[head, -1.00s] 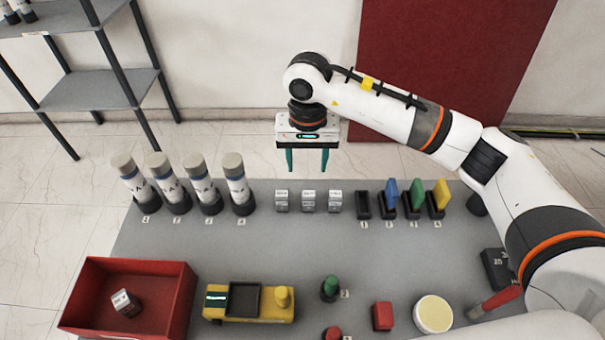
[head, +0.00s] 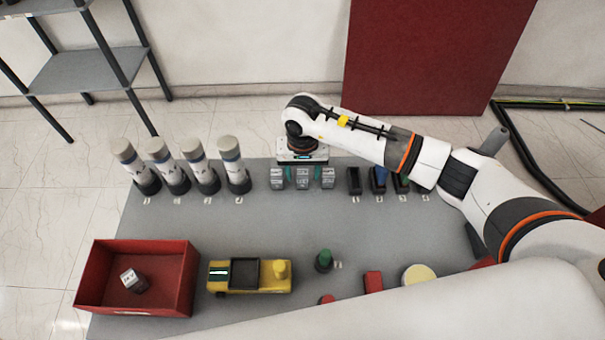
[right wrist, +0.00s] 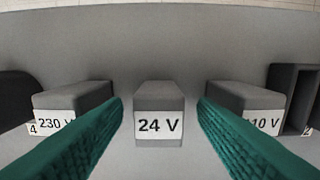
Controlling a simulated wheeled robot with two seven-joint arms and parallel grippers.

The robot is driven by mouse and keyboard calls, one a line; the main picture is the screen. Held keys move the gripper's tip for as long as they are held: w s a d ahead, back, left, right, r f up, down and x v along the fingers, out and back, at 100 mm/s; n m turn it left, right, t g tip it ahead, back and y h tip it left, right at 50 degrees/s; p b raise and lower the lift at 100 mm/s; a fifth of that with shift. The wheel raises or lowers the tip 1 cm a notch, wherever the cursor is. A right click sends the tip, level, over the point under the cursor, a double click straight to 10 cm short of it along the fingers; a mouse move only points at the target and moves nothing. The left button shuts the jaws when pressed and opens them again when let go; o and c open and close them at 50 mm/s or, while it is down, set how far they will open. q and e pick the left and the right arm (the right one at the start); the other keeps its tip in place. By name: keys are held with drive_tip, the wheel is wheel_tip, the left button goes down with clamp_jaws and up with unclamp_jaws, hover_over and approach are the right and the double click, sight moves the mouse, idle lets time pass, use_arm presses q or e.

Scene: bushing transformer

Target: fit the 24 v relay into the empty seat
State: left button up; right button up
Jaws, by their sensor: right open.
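The 24 V relay (right wrist: 158,122) is a grey block with a white label, the middle one of three at the table's back. It also shows in the head view (head: 302,179). My right gripper (head: 302,170) points down over it, open. In the right wrist view its green fingers (right wrist: 160,104) lie either side of the relay, with gaps showing. The 230 V relay (right wrist: 72,108) stands left and another relay (right wrist: 245,108), its label partly covered, stands right. The empty seat (head: 354,181) is a black open socket right of the relays. My left gripper is out of view.
Right of the empty seat, black seats hold a blue piece (head: 378,178) and others partly hidden by my arm. Several white cylinders (head: 195,162) stand left. A red bin (head: 178,278) holds a grey block (head: 133,280). A yellow-black item (head: 275,286) lies in front; the mid-table is clear.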

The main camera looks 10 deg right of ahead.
drive_tip(key=shift+f, duration=0.15)
drive_tip(key=shift+c, duration=0.5)
drive_tip(key=c, duration=1)
